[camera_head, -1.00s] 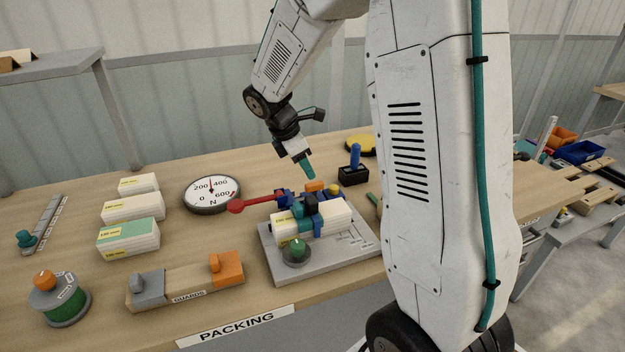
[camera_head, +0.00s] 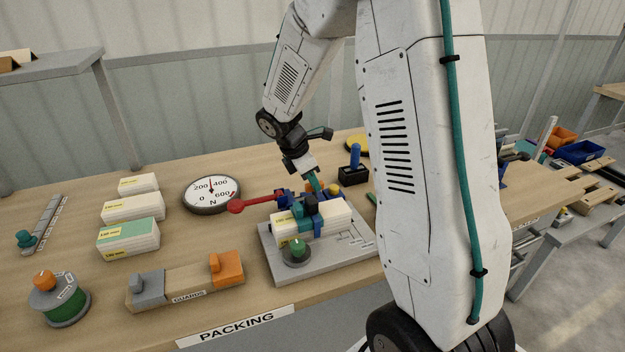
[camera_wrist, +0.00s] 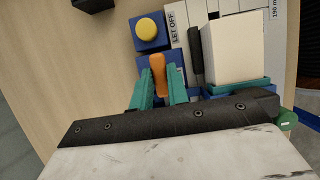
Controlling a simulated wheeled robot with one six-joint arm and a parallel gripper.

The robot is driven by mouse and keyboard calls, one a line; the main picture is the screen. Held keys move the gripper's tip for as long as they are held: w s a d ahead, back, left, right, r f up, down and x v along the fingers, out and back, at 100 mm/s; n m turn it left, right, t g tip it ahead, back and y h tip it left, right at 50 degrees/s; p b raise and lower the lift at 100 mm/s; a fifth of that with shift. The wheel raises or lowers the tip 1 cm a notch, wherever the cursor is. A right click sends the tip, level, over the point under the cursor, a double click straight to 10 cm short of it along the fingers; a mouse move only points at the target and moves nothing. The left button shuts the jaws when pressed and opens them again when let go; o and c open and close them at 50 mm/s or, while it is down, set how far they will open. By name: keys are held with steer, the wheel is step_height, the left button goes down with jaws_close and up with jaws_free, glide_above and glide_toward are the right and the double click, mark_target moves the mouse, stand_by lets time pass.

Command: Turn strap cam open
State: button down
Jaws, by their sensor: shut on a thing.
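The strap cam is an orange lever (camera_wrist: 159,73) on a blue mount, seen upright in the wrist view. My gripper (camera_wrist: 163,82) has its two teal fingers on either side of the lever and is shut on it. In the head view my gripper (camera_head: 316,186) reaches down to the blue strap mechanism behind the white block (camera_head: 335,215). The fingers and arm mostly hide the cam there. A red lever with a ball end (camera_head: 236,206) points left.
A yellow button (camera_wrist: 148,28) on a blue block stands close to the fingers, beside a "LET OFF" label (camera_wrist: 174,24). A round force gauge (camera_head: 211,194) lies to the left. A black box with a blue handle (camera_head: 355,174) stands right of my gripper.

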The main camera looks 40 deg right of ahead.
steer(key=shift+m, duration=0.3)
steer(key=m, duration=0.1)
steer(key=m+g, duration=0.1)
steer(key=m, duration=0.1)
steer(key=shift+w+d+g, duration=0.1)
steer(key=shift+w+g, duration=0.05)
steer(key=shift+g, duration=0.15)
steer(key=m+y, duration=0.1)
steer(key=m, duration=0.1)
steer(key=m+g+y, duration=0.1)
steer(key=m, duration=0.2)
steer(key=shift+w+d, duration=0.1)
steer(key=m, duration=0.2)
steer(key=m+y, duration=0.1)
steer(key=m, duration=0.1)
steer(key=shift+d+m+g+y, duration=0.1)
steer(key=shift+m+g+y, duration=0.2)
steer(key=shift+d+m+y, duration=0.1)
steer(key=shift+m+y, duration=0.8)
steer(key=shift+m, duration=1.4)
steer(key=shift+r, duration=0.1)
steer(key=c, duration=1.4)
jaws_free()
steer(key=shift+o, duration=0.2)
